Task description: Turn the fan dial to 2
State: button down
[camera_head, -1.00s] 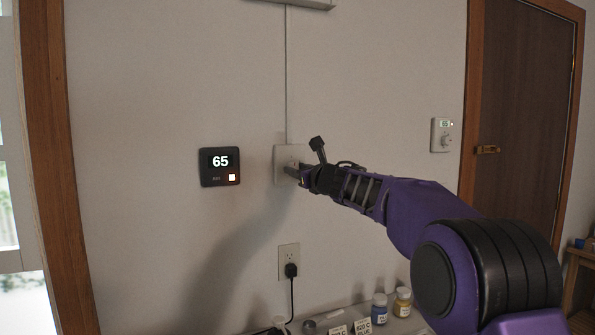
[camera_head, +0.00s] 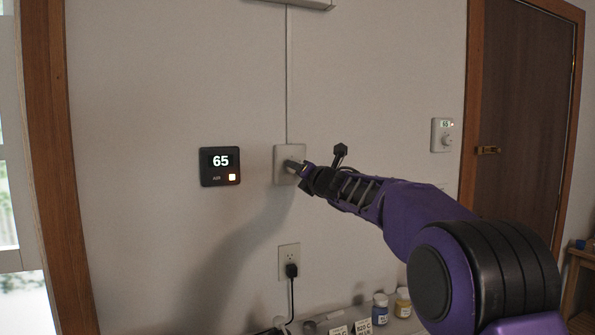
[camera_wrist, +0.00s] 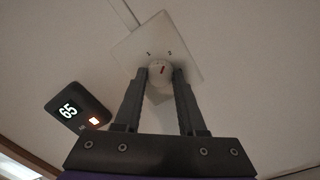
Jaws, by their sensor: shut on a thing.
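The fan dial is a round white knob (camera_wrist: 160,73) with a red pointer mark, on a pale square wall plate (camera_wrist: 128,50). The plate also shows in the head view (camera_head: 282,151), left of my gripper's tip. My gripper (camera_wrist: 160,84) is shut on the knob, with one dark finger on each side of it. In the head view my gripper (camera_head: 299,170) reaches the plate from the right and hides the knob.
A black thermostat (camera_head: 220,167) reading 65 is on the wall to the left. A power outlet (camera_head: 289,257) with a black plug is below. Jars (camera_head: 380,308) stand on a ledge at the bottom. A white control (camera_head: 441,135) is beside the door.

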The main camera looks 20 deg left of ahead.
jog(key=shift+m, duration=0.6)
jog(key=shift+c, duration=2.4)
grip_release()
jog(key=b+v, duration=0.4)
jog(key=v, duration=1.3)
jog(key=shift+s, duration=0.25)
